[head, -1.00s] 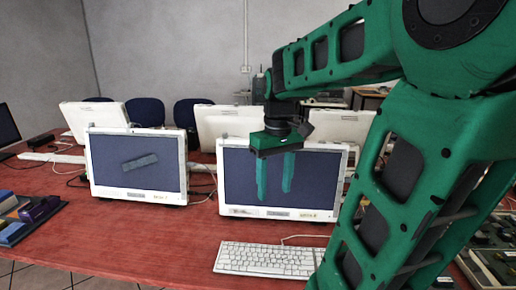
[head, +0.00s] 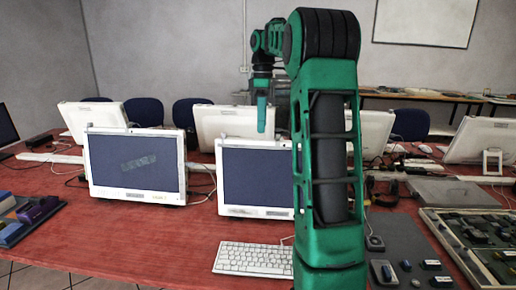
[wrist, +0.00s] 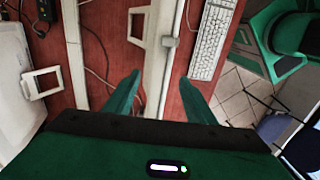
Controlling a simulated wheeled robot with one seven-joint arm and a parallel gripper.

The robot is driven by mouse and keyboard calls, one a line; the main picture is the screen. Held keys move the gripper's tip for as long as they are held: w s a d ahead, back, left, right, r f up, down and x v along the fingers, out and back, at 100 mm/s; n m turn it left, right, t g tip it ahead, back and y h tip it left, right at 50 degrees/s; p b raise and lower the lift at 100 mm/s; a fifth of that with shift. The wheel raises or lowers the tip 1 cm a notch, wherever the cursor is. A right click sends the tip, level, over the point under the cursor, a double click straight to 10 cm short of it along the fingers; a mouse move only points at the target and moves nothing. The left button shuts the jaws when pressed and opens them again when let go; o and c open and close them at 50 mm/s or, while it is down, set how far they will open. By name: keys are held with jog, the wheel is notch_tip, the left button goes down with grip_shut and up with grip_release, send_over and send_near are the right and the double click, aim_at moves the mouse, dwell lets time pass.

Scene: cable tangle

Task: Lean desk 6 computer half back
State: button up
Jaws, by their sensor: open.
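A white flat computer (head: 255,175) with a dark screen stands on the red desk, partly hidden by my arm; its label is too small or hidden to read, so I cannot confirm it is desk 6. My gripper (head: 262,128) points down just above its top edge. In the wrist view my gripper (wrist: 160,77) is open and empty. Its fingers are on either side of the computer's white top edge (wrist: 157,55), one on the screen side and one on the back side. Contact is not visible. The computer looks nearly upright.
A similar computer (head: 135,165) stands to the left. A white keyboard (head: 252,258) lies in front. More white computers (head: 225,122) stand behind, back to back. A tray of parts (head: 480,245) is at the right. Cables lie on the desk (wrist: 95,60) behind the computer.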

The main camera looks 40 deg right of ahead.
aim_at(262, 140)
jog(key=f, duration=0.9)
jog(key=shift+s+a, duration=0.25)
